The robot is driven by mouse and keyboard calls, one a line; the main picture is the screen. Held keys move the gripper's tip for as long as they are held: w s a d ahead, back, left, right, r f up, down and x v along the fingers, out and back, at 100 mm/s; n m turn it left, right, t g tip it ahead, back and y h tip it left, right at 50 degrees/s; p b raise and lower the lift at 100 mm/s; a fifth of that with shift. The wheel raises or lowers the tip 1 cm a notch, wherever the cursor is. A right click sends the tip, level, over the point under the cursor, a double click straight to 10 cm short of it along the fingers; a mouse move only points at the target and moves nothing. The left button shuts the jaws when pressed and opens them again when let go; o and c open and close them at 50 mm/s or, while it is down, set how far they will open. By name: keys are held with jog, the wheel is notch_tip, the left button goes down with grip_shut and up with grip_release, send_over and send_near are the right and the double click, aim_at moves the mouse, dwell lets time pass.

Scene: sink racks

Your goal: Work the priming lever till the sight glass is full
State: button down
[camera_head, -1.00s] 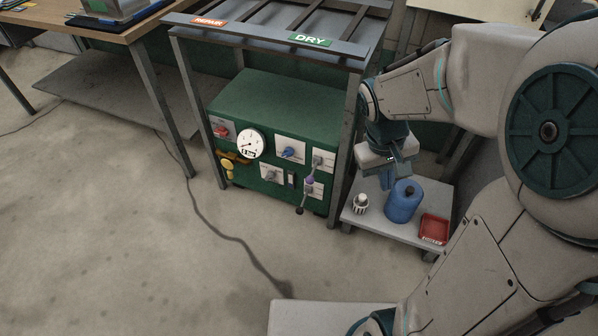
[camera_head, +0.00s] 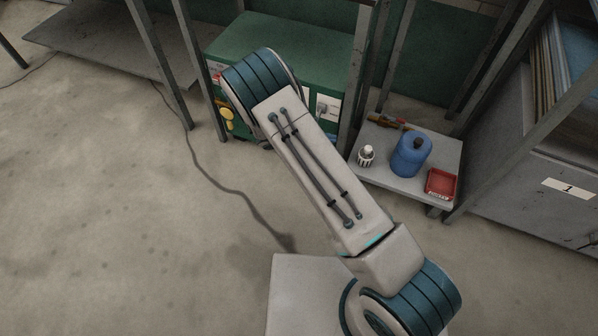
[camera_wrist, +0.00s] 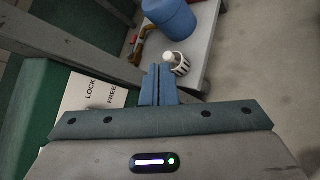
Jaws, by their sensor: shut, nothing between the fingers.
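The green machine (camera_head: 265,38) stands under the rack, and my arm hides most of its front panel in the head view. The priming lever and the sight glass cannot be made out in either view now. A white panel plate with a grey switch (camera_head: 322,109) shows just right of my arm. In the wrist view a plate marked LOCK and FREE (camera_wrist: 88,92) lies left of my gripper (camera_wrist: 158,72). My gripper's two blue fingers are together and empty, apart from the plate in the picture. My gripper is hidden behind my arm in the head view.
A low grey stand (camera_head: 405,183) right of the machine holds a blue can (camera_head: 411,158), a small white-and-black item (camera_head: 366,157), a red tray (camera_head: 441,183) and a red-and-brown tool (camera_head: 385,121). Rack posts (camera_head: 361,75) rise between stand and machine. Open floor lies left.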

jog(key=s+a+f+n+t+y+b, duration=0.1)
jog(key=a+f+n+t+y, duration=0.1)
jog(key=f, duration=0.8)
jog(key=s+a+f+n+t+y+b, duration=0.1)
jog(key=a+f+n+t+y, duration=0.1)
jog(key=a+f+n+t, duration=0.3)
jog(key=s+a+f+n+t+y+b, duration=0.1)
jog(key=a+f+n+t+y, duration=0.2)
jog(key=f, duration=1.1)
jog(key=a+n, duration=0.2)
jog(key=n, duration=0.3)
jog(key=shift+a+f+t+b, duration=0.3)
jog(key=shift+f+b, duration=0.1)
jog(key=b+x, duration=0.4)
jog(key=x, duration=0.5)
jog(key=shift+d+r, duration=0.25)
jog(key=shift+r, duration=0.7)
jog(key=shift+d+r, duration=0.25)
jog(key=shift+r, duration=0.7)
jog(key=shift+a+r+p, duration=0.1)
jog(key=shift+p, duration=0.25)
